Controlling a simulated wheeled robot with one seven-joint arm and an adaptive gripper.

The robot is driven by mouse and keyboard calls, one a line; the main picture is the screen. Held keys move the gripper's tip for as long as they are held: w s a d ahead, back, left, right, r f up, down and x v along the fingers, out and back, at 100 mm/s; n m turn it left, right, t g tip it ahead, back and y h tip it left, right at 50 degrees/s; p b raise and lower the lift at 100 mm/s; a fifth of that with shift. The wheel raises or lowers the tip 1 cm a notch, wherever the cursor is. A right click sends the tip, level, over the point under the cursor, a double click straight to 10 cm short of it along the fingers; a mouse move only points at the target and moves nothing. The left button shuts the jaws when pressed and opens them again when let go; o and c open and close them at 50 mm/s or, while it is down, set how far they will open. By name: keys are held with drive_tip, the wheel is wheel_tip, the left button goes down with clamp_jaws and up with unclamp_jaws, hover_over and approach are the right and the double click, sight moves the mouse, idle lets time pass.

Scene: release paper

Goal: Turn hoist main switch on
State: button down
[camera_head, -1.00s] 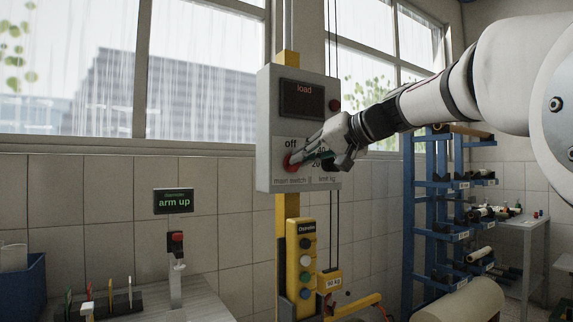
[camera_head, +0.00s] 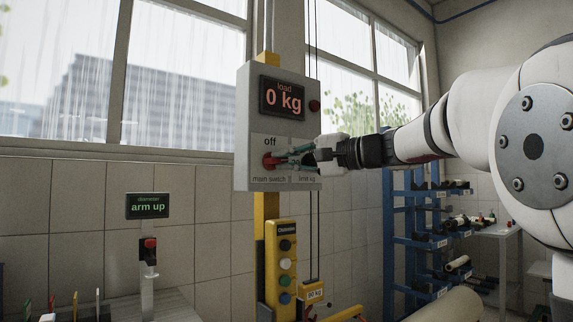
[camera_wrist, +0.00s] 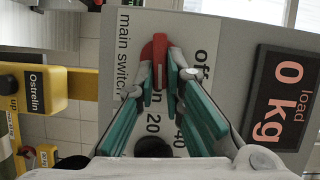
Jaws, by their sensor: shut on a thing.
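The red main switch knob (camera_head: 269,160) sits on the grey hoist control box (camera_head: 246,110), between the "off" label above and the "main switch" label below. The box's load display (camera_head: 283,97) is lit and reads "0 kg". My gripper (camera_head: 280,158) reaches in from the right and is shut on the knob. In the wrist view the red knob (camera_wrist: 158,46) shows between the green-padded fingertips of my gripper (camera_wrist: 160,75). The fingers partly hide the knob and the markings beside it.
A dark limit knob (camera_wrist: 153,146) lies close beneath my fingers. A yellow pendant (camera_head: 281,265) with several buttons hangs below the box. A blue rack (camera_head: 400,240) with rolls stands at the right.

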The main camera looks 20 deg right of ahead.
drive_tip(key=shift+f+m, duration=0.2)
drive_tip(key=shift+m, duration=0.4)
drive_tip(key=c, duration=1.7)
unclamp_jaws()
drive_tip(key=v, duration=1.2)
drive_tip(key=shift+f, duration=0.2)
